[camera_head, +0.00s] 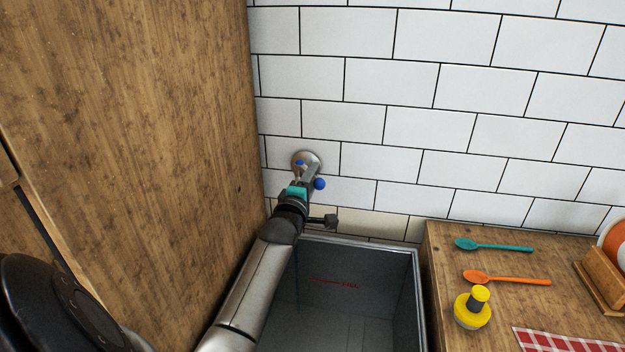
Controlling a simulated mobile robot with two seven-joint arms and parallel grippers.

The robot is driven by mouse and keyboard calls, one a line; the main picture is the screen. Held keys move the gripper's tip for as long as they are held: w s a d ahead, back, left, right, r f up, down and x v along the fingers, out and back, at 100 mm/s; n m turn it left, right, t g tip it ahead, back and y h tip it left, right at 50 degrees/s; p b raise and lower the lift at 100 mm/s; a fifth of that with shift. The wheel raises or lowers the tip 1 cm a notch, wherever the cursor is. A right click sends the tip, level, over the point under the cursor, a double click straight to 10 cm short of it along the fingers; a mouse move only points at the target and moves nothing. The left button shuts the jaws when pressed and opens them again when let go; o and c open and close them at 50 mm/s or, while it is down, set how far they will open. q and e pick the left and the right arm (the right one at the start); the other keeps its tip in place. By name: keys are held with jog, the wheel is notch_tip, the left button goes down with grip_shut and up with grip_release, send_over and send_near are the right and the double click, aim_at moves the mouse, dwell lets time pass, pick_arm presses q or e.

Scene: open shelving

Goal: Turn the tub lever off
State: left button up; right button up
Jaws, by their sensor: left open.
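A metal tap fitting (303,157) is fixed to the white tiled wall, above the back left corner of a grey tub (419,285). My left arm reaches up over the tub. My left gripper (310,174) is open right at the fitting, with its blue tips close around the metal part standing out from the wall. I cannot tell whether the tips touch it. The gripper hides much of the fitting, so the lever's position is unclear. A red fill mark shows inside the tub. My right gripper is not in view.
A tall wooden panel (140,130) stands close on the left of the arm. The wall right of the fitting is clear.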

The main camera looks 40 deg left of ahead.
pick_arm(q)
jog(key=shift+w+a, duration=0.1)
jog(key=shift+w, duration=0.1)
grip_shut()
dwell(0.3)
dwell(1.1)
